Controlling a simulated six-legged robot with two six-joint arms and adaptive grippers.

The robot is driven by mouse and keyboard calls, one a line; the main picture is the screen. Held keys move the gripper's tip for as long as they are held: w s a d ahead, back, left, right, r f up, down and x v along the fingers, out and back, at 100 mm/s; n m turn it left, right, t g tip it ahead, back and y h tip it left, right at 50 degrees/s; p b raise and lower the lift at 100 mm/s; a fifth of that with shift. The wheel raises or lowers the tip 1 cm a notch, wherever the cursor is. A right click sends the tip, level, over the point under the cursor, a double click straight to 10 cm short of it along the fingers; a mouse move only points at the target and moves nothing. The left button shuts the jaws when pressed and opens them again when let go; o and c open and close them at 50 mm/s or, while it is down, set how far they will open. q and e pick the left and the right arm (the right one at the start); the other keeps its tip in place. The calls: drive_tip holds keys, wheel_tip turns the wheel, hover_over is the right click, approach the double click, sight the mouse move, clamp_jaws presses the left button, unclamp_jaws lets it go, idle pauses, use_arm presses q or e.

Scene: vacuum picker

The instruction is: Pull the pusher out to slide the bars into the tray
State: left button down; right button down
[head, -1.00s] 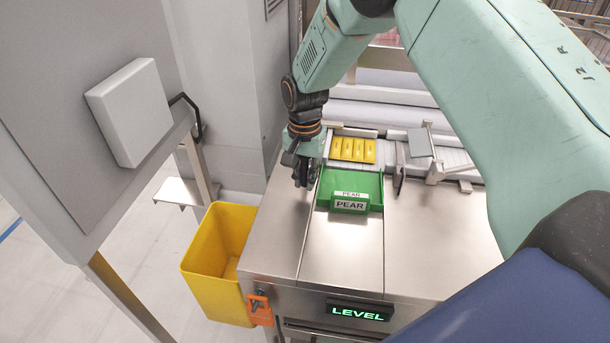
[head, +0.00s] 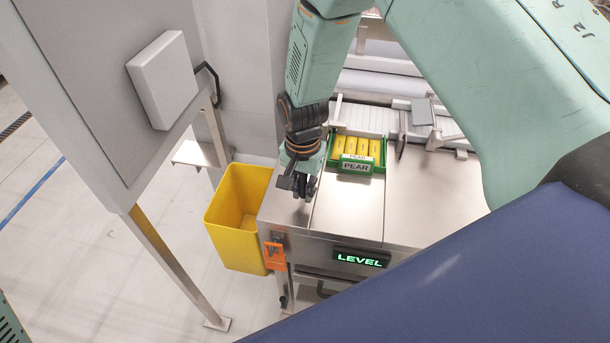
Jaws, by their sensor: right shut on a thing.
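The green tray (head: 379,167), labelled PEAR, sits at the back edge of the steel bench top. Several yellow bars (head: 358,147) lie side by side within its walls, behind the label. My right gripper (head: 298,188) points down over the bench top, to the left of the tray and nearer to me. It is shut on the pusher, which the fingers and wrist mostly hide. My left gripper is not in view.
A yellow bin (head: 236,222) stands at the bench's left end, beside an orange latch (head: 275,256). A lit LEVEL display (head: 360,258) is on the front. A white conveyor (head: 370,118) runs behind the tray. The bench top (head: 420,205) right of the tray is clear.

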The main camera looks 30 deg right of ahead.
drive_tip(key=shift+s+a, duration=0.25)
drive_tip(key=shift+s, duration=0.1)
drive_tip(key=shift+s+f, duration=0.1)
drive_tip(key=c, duration=1.3)
unclamp_jaws()
drive_tip(key=shift+a, duration=0.1)
drive_tip(key=shift+r, duration=0.2)
wheel_tip(320, 180, up, 12)
drive_tip(key=shift+f, duration=0.15)
